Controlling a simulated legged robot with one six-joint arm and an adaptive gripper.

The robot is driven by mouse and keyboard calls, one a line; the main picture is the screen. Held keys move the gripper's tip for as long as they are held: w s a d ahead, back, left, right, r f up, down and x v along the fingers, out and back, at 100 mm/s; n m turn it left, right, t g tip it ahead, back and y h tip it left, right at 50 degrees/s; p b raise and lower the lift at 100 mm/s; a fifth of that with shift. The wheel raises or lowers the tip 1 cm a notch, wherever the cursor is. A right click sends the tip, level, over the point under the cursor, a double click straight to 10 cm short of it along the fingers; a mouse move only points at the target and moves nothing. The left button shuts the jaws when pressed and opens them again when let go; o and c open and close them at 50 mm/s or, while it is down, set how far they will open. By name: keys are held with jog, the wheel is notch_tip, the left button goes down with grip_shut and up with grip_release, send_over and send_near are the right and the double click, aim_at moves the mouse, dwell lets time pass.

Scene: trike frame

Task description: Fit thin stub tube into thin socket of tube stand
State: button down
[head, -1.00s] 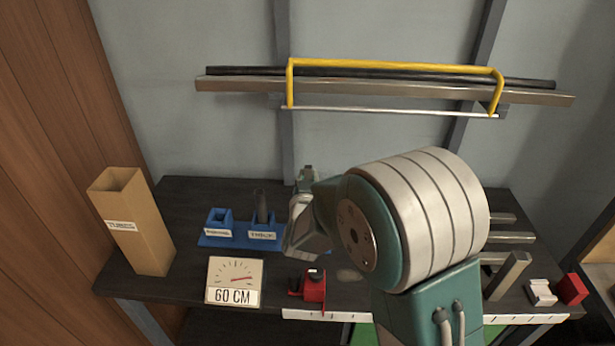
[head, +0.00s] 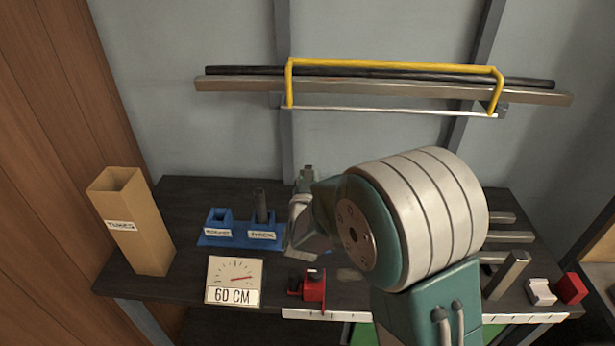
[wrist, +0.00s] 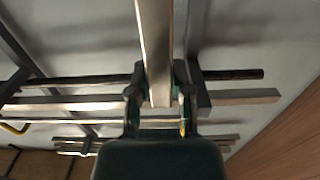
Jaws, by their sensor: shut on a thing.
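My gripper (wrist: 160,72) is shut on a pale square metal tube, which I take to be the thin stub tube (wrist: 155,35); it stands out lengthwise between the fingers in the wrist view. In the head view my arm hides the fingers and the tube. The blue tube stand (head: 240,242) sits on the dark bench, just left of my wrist. Its left socket (head: 218,219) looks empty, its label too blurred to read. A dark round tube (head: 261,205) stands upright in the socket labelled THICK. Any socket further right is hidden behind my wrist.
A tall cardboard tube box (head: 130,220) stands at the bench's left end. A 60 CM dial sign (head: 234,280) and a red fixture (head: 309,288) are in front. Long tubes lie on a yellow-framed wall rack (head: 390,85). Short bars (head: 510,237) and small blocks (head: 541,291) lie right.

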jog(key=shift+f, duration=4.15)
jog(key=shift+c, duration=2.3)
grip_release()
notch_tip(320, 180, up, 10)
jog(key=shift+f, duration=0.1)
